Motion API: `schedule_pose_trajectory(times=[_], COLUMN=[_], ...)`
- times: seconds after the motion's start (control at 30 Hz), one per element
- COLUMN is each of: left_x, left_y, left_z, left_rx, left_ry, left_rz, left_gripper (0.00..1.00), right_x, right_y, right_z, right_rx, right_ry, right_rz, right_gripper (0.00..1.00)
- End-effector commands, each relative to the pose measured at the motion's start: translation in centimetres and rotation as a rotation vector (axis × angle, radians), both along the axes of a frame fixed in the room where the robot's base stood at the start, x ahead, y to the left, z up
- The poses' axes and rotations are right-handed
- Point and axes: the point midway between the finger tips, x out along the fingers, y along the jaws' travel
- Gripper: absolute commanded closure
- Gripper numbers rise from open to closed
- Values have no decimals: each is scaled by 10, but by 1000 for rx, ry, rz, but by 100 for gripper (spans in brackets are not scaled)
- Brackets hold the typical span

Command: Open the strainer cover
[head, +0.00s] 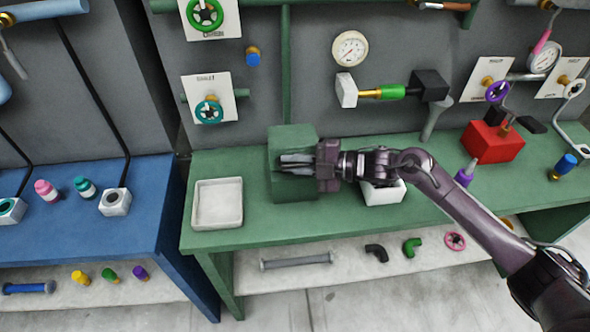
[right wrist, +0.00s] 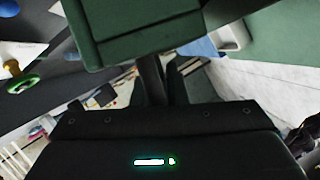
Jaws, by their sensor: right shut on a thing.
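A green box-shaped housing (head: 293,138), which looks like the strainer with its cover, stands at the left part of the green bench. Its green face fills the top of the right wrist view (right wrist: 135,25). My right gripper (head: 297,160) reaches in from the right, its fingers pointing left across the front of the box. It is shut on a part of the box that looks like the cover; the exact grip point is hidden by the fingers. In the right wrist view a dark finger (right wrist: 151,80) meets the green box. My left gripper is not in view.
A white tray (head: 218,203) sits left of the box, and a white block (head: 383,194) lies under my right arm. A red box (head: 492,142) stands farther right. A gauge (head: 350,48) and valve panels (head: 209,98) are on the wall behind.

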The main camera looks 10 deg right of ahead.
Motion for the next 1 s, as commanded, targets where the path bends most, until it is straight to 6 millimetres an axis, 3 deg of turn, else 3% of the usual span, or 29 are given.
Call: schedule_pose_trajectory(times=[0.43, 1.0], left_x=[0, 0], left_y=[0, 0], left_z=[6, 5], left_rx=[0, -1], left_ry=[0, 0], left_rz=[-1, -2], left_gripper=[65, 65], right_x=[25, 31], right_y=[0, 0], right_z=[35, 41], right_rx=[-6, -5], right_ry=[280, 356], right_rz=[0, 3], right_gripper=[100, 100])
